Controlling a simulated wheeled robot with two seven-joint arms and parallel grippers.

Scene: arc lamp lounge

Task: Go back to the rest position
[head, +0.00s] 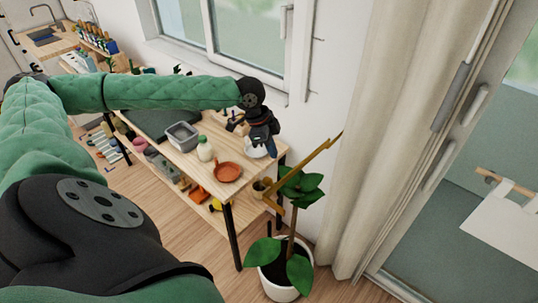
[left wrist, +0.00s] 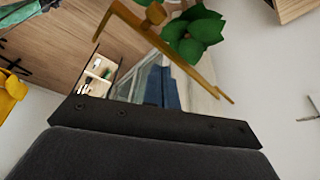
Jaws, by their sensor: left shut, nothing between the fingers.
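My left arm reaches in from the left in a green quilted sleeve. My left gripper (head: 270,148) is shut and empty, at the right end of the wooden table. In the head view it overlaps a white bowl (head: 254,151); I cannot tell whether they touch. In the left wrist view the dark body of the gripper fills the bottom. My right gripper is not in view.
The table (head: 212,182) holds a grey bin (head: 182,137), a white bottle (head: 205,150) and an orange pan (head: 228,172). A wall and window lie behind.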

